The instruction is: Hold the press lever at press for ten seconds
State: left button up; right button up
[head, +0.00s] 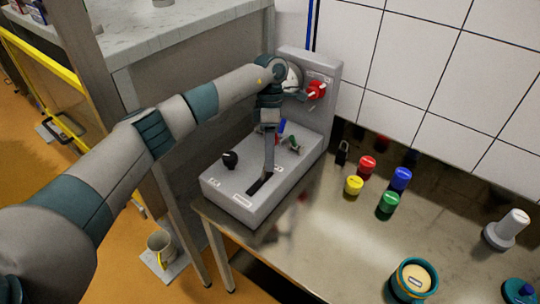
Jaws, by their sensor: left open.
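The grey press control box (228,181) stands at the back left corner of the metal table. A grey upright lever (269,154) rises from a dark slot in its top. Small labels sit by the slot, too small to read. My left arm comes in from the left and my left gripper (268,121) points down at the top of the lever. The jaws are open. Its fingertips are hard to make out, so I cannot tell whether they touch the lever. My right gripper is not in view.
The box also carries a black knob (230,159), a green switch (295,144) and a red knob (317,90) on its back panel. Coloured pots, including a yellow one (354,185), stand right of it. A teal-rimmed mould (413,280) is at the front. The table's middle is clear.

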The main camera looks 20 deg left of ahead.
pick_arm(q)
jog(key=shift+x, duration=1.05)
jog(key=shift+c, duration=0.7)
grip_shut()
